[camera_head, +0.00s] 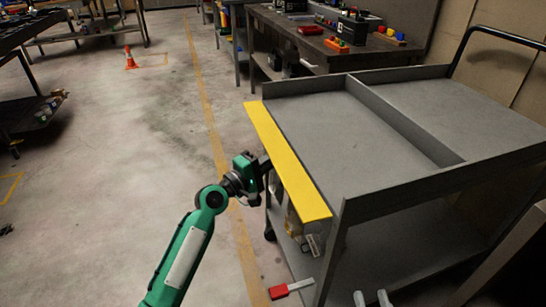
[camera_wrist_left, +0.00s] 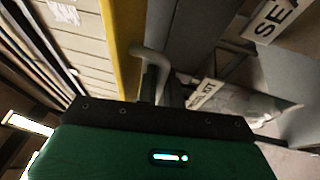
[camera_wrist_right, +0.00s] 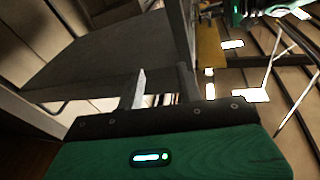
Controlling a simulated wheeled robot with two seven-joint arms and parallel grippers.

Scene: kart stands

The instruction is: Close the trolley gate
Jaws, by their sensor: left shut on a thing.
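The grey trolley (camera_head: 350,190) stands at the right of the head view. Its yellow gate (camera_head: 287,160) lies along the trolley's left end; I cannot tell whether it sits fully against the tray. My left gripper (camera_head: 267,163) is at the gate's outer side. In the left wrist view it is shut on a grey bent handle (camera_wrist_left: 155,62) beside the yellow gate (camera_wrist_left: 128,40). My right gripper (camera_head: 371,298) is open and empty at the bottom of the head view, in front of the trolley. Its two fingers (camera_wrist_right: 161,88) stand apart.
A workbench (camera_head: 335,57) with small coloured parts stands behind the trolley. A divider (camera_head: 400,120) crosses the top tray, which is empty. An orange cone (camera_head: 130,60) stands far left. The floor left of the trolley is clear.

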